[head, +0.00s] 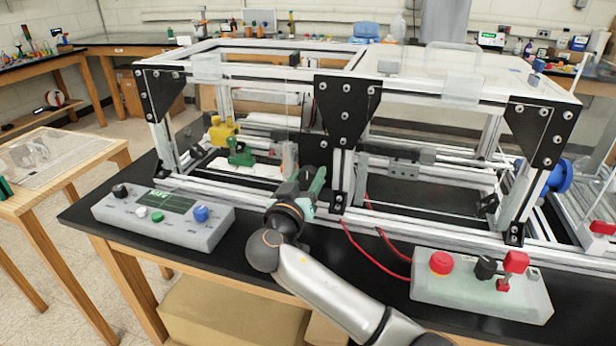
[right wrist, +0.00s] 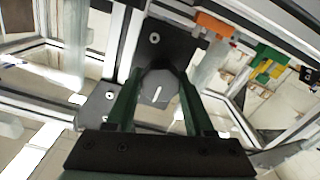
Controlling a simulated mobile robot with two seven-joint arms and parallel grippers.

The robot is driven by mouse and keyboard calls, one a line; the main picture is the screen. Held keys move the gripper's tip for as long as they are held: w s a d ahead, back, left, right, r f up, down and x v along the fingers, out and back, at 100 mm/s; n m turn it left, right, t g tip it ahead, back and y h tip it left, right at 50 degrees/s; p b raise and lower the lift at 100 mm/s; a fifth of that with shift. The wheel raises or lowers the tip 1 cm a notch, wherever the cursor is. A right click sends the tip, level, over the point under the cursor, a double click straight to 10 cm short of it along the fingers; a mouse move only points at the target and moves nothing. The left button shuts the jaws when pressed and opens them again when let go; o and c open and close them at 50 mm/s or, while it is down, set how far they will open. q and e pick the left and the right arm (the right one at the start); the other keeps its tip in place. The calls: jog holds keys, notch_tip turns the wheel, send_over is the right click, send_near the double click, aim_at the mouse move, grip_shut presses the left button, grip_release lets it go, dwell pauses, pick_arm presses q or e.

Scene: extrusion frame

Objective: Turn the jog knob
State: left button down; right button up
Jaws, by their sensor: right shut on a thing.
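The jog knob (right wrist: 157,88) is a dark grey, faceted knob with a short white line on its face. It is on a black plate in the right wrist view. The green fingers of my right gripper (right wrist: 156,92) lie on either side of it, shut on it. In the head view my right gripper (head: 308,180) reaches up to the front of the extrusion frame (head: 345,165), below the middle black bracket. The gripper hides the knob there. My left gripper is not in view.
A grey control box (head: 165,222) with a green screen and knobs sits on the black bench at left. Another box (head: 480,292) with a red button and red switch sits at right, with red cables beside my arm. Frame posts and brackets surround the gripper closely.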

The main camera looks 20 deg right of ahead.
grip_shut()
jog(key=n+p, duration=0.2)
jog(key=n, duration=0.3)
jog(key=shift+r+n, duration=0.1)
jog(key=shift+n, duration=0.3)
jog(key=n+p, duration=0.1)
jog(key=n, duration=0.1)
jog(key=shift+n, duration=0.3)
jog(key=shift+w+n+p, duration=0.1)
jog(key=shift+n+p, duration=1.1)
jog(key=shift+n, duration=0.7)
jog(key=shift+o, duration=2.3)
grip_release()
